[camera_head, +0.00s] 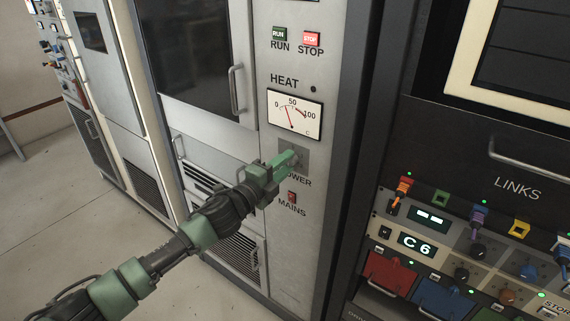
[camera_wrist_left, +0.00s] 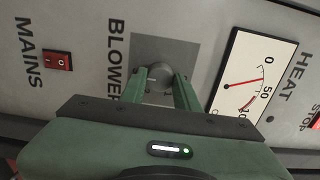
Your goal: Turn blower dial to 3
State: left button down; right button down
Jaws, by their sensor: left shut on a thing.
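The blower dial (camera_wrist_left: 157,78) is a round grey knob on a darker grey square plate (camera_wrist_left: 190,50), beside the word BLOWER in the left wrist view. My left gripper (camera_wrist_left: 160,82) has its two green fingers on either side of the dial and is shut on it. In the head view my left gripper (camera_head: 290,160) reaches the plate on the light grey cabinet panel and hides the dial and part of its label. My right gripper is not in view.
Above the dial is the HEAT meter (camera_head: 294,114), with green RUN (camera_head: 279,34) and red STOP (camera_head: 311,38) buttons higher up. A red MAINS switch (camera_head: 292,197) sits below. A cabinet door handle (camera_head: 236,92) stands out at left. A dark LINKS rack (camera_head: 470,150) is at right.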

pick_arm(q)
jog(key=shift+f, duration=0.15)
jog(key=c, duration=1)
grip_release()
jog(key=shift+c, duration=0.2)
jog(key=v, duration=0.7)
jog(key=shift+s+a+b, duration=0.25)
jog(key=shift+s+b, duration=0.05)
jog(key=shift+b, duration=0.05)
